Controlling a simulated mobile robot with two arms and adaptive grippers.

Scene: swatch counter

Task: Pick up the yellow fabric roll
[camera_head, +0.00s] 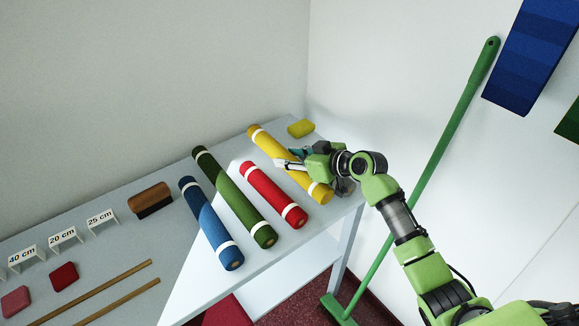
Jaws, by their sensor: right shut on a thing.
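The yellow fabric roll (264,140) lies at the right end of the counter, with white bands near its ends. My right gripper (292,163) is at the middle of the roll, with its fingers closed on it. The gripper and wrist hide part of the roll. The roll appears to be at counter height; whether it is clear of the surface I cannot tell. My left gripper is not in view.
A red roll (273,194), a green roll (235,198) and a blue roll (211,223) lie to the left on the counter (130,245). A yellow block (301,128) sits behind the yellow roll. A green broom (429,177) leans at the right. A brush (150,199) lies further left.

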